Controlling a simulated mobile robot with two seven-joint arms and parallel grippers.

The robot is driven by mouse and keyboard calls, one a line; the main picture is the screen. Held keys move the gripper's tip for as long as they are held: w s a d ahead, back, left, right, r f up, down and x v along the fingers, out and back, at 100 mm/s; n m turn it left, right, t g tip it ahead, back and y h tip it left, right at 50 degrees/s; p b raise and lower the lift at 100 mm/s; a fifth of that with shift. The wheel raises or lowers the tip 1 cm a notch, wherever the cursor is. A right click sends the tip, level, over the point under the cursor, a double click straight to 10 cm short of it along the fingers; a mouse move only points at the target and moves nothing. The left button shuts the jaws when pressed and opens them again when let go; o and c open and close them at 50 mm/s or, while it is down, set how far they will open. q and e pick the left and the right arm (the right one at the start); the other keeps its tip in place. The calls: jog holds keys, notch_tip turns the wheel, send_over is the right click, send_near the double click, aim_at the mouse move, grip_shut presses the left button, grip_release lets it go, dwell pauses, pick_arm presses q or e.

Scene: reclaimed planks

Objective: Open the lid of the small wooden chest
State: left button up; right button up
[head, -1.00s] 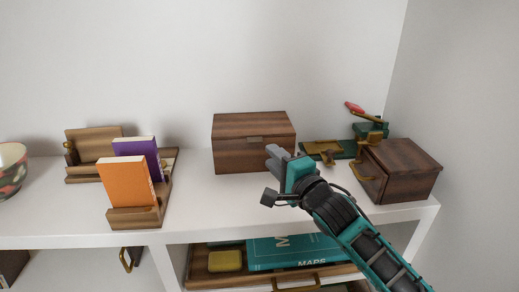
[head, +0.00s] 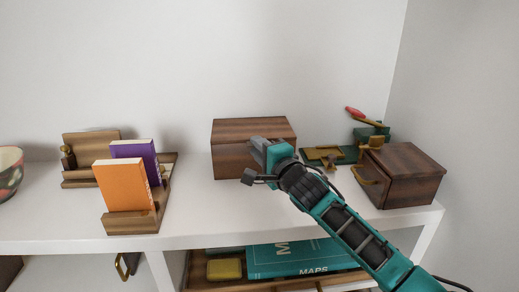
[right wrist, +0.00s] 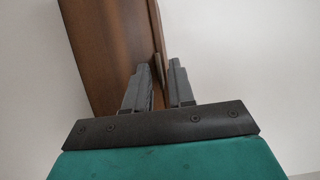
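The small wooden chest (head: 240,131) stands on the white shelf top near the wall, with its lid down. My right gripper (head: 256,146) is at the front of the chest and covers its front right part, including the small plate seen there earlier. In the right wrist view, the chest (right wrist: 112,45) fills the upper left, turned on its side. The right gripper (right wrist: 161,80) has its two fingers apart, with a narrow gap between them. The chest's edge and a small tab lie at the fingertips; I cannot tell whether they touch. My left gripper is not in view.
A darker wooden box (head: 408,173) with a brass handle stands at the right, beside a green tool with a red grip (head: 354,110). At the left are an orange book (head: 123,186), a purple book (head: 139,152) and a bowl (head: 9,170). Free shelf lies left of the chest.

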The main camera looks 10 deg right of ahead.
grip_shut()
dwell(1.2)
